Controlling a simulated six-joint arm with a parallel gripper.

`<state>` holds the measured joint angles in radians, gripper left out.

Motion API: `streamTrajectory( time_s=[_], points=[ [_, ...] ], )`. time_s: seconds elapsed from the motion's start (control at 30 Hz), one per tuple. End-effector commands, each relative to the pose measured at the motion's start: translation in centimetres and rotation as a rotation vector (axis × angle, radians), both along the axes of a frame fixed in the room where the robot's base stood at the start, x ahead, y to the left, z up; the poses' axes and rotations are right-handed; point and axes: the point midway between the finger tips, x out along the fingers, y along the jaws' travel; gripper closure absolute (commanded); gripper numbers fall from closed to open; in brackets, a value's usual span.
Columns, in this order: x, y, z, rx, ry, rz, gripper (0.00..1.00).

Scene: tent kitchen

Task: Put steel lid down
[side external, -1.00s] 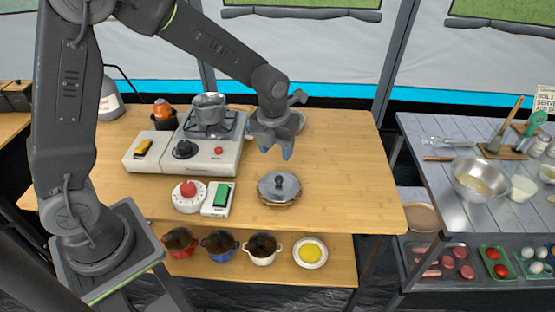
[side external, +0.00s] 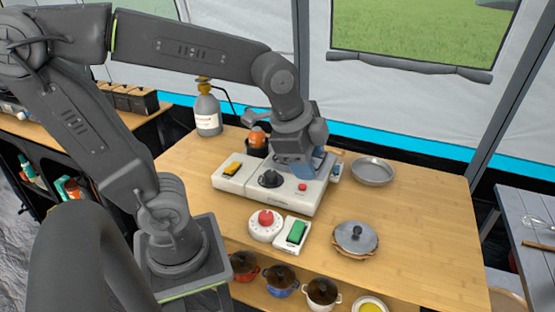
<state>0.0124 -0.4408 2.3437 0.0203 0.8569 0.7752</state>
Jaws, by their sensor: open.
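The steel lid (side external: 356,237) with its dark knob lies flat on a round wooden trivet (side external: 340,253) on the wooden table, right of the timer and the green-topped box. My gripper (side external: 318,170) is open with its blue-tipped fingers at the right part of the stove (side external: 240,187), up and left of the lid and well apart from it. The pot seen on the stove earlier is hidden behind my gripper and wrist.
A shallow metal pan (side external: 373,171) stands at the back right of the table (side external: 425,225). A white timer with a red knob (side external: 266,224) and a green-topped box (side external: 291,234) sit in front of the stove. A gas bottle (side external: 208,115) stands behind. The table's right side is clear.

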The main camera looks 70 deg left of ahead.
Motion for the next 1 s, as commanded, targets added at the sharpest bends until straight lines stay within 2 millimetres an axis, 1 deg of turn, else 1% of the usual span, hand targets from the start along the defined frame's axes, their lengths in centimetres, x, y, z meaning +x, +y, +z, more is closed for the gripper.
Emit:
streamTrajectory(
  time_s=[0.03,0.1,0.2,0.33,0.5,1.0],
  points=[
    [-1.3,0.0,0.5,-0.053,-0.028,0.122,0.51],
    [-2.7,0.1,0.8,-0.132,-0.055,0.293,0.51],
    [-4.4,0.1,0.9,-0.230,-0.082,0.493,0.51],
    [-5.6,0.1,0.9,-0.315,-0.103,0.656,0.51],
    [-6.1,0.1,0.9,-0.350,-0.108,0.725,0.51],
    [-6.0,0.1,0.9,-0.349,-0.107,0.722,0.51]
  ],
)
